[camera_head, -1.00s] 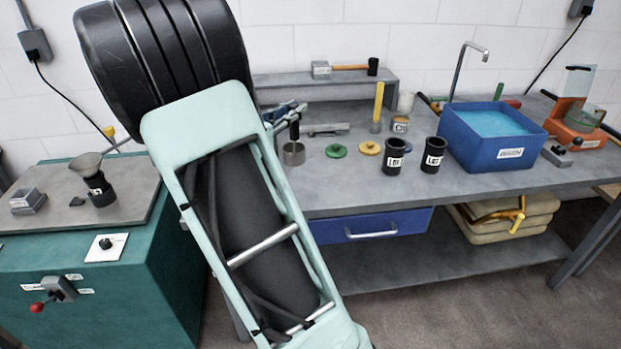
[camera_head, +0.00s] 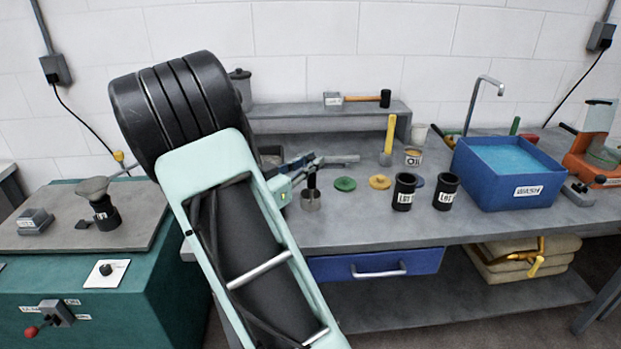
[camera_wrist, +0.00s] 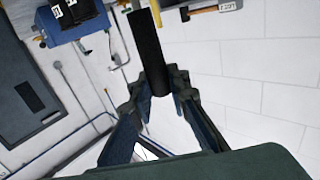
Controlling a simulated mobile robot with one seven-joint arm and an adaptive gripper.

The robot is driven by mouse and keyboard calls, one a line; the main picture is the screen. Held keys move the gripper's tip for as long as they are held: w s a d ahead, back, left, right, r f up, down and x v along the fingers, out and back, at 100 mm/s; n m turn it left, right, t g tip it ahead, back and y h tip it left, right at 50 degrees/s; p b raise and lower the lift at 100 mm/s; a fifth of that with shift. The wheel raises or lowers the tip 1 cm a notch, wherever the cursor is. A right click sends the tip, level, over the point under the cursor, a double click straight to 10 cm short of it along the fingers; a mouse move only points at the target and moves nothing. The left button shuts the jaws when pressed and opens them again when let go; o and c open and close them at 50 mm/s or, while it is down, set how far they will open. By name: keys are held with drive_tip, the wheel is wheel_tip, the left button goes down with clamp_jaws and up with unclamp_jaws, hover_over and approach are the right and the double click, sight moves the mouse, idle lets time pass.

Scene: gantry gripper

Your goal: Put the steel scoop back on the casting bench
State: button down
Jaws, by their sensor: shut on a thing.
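The steel scoop (camera_head: 310,201) is a small steel cup with an upright black handle, left of the green disc over the casting bench (camera_head: 465,262). My gripper (camera_head: 309,170) is shut on the top of the handle, partly behind my own arm in the head view. In the wrist view my gripper (camera_wrist: 160,88) has its fingers on either side of the black scoop handle (camera_wrist: 148,45); the cup does not show there. I cannot tell whether the cup touches the bench top.
A blue wash tub (camera_head: 510,170) is farther right. A raised shelf (camera_head: 290,112) holds a hammer (camera_head: 366,98). Bare bench lies in front of the discs.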

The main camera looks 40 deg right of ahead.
sight(309, 177)
drive_tip(key=shift+f, duration=1.85)
drive_tip(key=shift+f+b, duration=0.15)
drive_tip(key=shift+b, duration=0.15)
drive_tip(key=c, duration=1.8)
unclamp_jaws()
drive_tip(key=shift+c, duration=0.2)
drive_tip(key=shift+a+r, duration=0.25)
drive_tip(key=v, duration=1.1)
drive_tip(key=shift+a, duration=0.25)
drive_tip(key=shift+s, duration=0.1)
